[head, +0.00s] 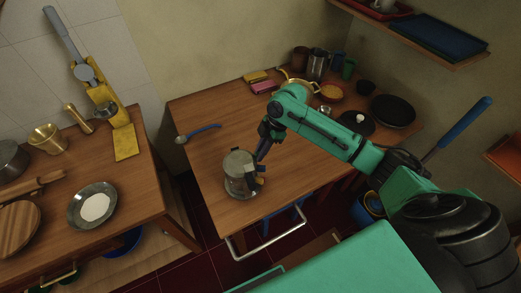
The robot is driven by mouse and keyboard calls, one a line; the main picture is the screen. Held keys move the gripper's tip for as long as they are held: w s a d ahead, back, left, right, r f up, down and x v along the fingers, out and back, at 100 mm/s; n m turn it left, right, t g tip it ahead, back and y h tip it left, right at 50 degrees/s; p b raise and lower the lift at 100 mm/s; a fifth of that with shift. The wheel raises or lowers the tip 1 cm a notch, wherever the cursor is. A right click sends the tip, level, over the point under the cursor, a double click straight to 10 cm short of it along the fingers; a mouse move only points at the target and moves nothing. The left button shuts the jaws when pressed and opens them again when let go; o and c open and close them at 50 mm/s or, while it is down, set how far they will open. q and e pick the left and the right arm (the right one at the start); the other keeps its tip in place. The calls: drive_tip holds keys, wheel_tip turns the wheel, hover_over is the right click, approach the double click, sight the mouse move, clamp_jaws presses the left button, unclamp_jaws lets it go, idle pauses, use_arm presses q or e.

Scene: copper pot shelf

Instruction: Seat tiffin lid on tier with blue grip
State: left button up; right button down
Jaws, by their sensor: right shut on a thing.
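The steel tiffin tier (240,186) stands upright near the front edge of the wooden table. A dark blue piece, seemingly its grip (260,169), shows on its right side. A round, greyish tiffin lid (237,162) shows at the top of the tier; whether it is fully seated or held slightly above cannot be told. My right gripper (262,155) points down at the lid's right edge and is shut, seemingly on the lid; the fingers are small and dark, and the contact is partly hidden. My left gripper is out of view.
A blue-handled ladle (200,132) lies left of the tier. A brass pan (300,87), steel pot (317,66), black pan (393,111) and dark lid (356,123) stand toward the back and right. The left counter (140,182) is separated by a gap.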

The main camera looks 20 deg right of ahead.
drive_tip(key=c, duration=0.8)
unclamp_jaws()
drive_tip(key=shift+o, duration=0.2)
